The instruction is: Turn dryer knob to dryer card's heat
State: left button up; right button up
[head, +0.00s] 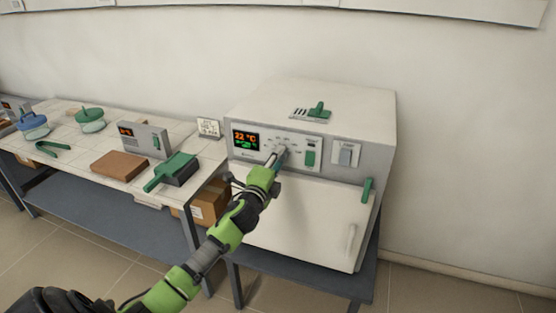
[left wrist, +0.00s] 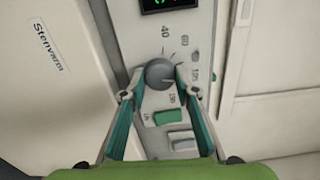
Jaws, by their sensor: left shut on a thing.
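The dryer (head: 318,103) is a white box with a front control panel; its display (head: 245,141) reads 22 °C in orange with green below. The round grey knob (left wrist: 158,73) is on the panel, ringed by a printed scale with 40 and 60 legible; other numbers are too small to read surely. My left gripper (left wrist: 161,80) is shut on the knob, one teal finger on each side. In the head view, the left gripper (head: 277,157) reaches the panel and mostly hides the knob. A small white card (head: 208,128) stands left of the dryer; its writing is unreadable.
A green switch (left wrist: 170,117) and a grey switch (left wrist: 182,139) sit close beside the knob. The dryer door (head: 300,222) is closed. The tiled bench (head: 75,140) at left holds a grey box (head: 146,138), a brown block (head: 119,165) and a green-handled tool (head: 172,171).

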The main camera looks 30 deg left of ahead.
pick_arm(q)
jog(key=o, duration=1.1)
jog(key=v, duration=1.2)
jog(key=shift+f, duration=0.1)
